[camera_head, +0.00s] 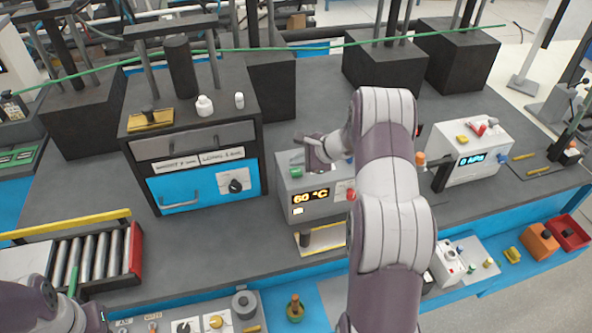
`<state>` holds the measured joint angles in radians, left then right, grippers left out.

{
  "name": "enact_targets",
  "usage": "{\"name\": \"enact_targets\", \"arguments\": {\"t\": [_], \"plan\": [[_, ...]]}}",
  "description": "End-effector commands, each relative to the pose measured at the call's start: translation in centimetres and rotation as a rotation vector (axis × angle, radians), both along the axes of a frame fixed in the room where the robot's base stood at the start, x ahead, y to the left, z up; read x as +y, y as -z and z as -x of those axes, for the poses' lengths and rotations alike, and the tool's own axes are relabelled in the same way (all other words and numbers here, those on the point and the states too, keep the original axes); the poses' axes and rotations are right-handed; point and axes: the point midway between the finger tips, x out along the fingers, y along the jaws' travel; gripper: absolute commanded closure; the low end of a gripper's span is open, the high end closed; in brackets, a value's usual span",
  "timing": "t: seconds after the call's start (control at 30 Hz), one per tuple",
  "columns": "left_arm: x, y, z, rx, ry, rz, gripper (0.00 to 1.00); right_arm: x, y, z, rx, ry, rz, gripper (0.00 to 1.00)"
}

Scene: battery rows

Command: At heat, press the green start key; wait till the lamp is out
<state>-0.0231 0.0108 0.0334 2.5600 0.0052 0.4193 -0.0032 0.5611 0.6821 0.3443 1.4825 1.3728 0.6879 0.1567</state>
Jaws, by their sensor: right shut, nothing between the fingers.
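A grey heater box (325,208) on the bench has a lit display (310,196) reading "60 °C". A green key (297,172) shows at the left of its top. A red part (351,194) is at its right end, partly hidden by my right arm. My right gripper (301,141) is shut and empty, just above and behind the green key in the picture. I cannot tell whether it touches the box; a gap to the key shows. I cannot make out which part is the lamp or whether it is lit. Only part of my left arm shows, at the lower left.
A dark cabinet with a blue drawer (180,187) stands left of the heater box. A white box (465,150) with a "0 kPa" display stands to the right. A roller tray (136,250) is at the left front. Some bare bench (232,240) lies before the cabinet.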

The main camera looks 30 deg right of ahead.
Motion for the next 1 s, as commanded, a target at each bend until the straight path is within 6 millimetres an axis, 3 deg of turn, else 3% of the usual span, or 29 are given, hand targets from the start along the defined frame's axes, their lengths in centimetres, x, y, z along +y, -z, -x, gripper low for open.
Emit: {"name": "enact_targets", "arguments": {"t": [0.43, 1.0], "plan": [[0.0, -3.1, 0.0, 0.000, 0.000, 0.000, 1.00, 0.0, -4.6, 0.0, -0.001, 0.000, 0.001, 1.00], [0.0, -3.0, 0.0, 0.000, 0.000, 0.000, 1.00, 0.0, -4.7, 0.0, 0.000, -0.001, 0.001, 1.00]]}}
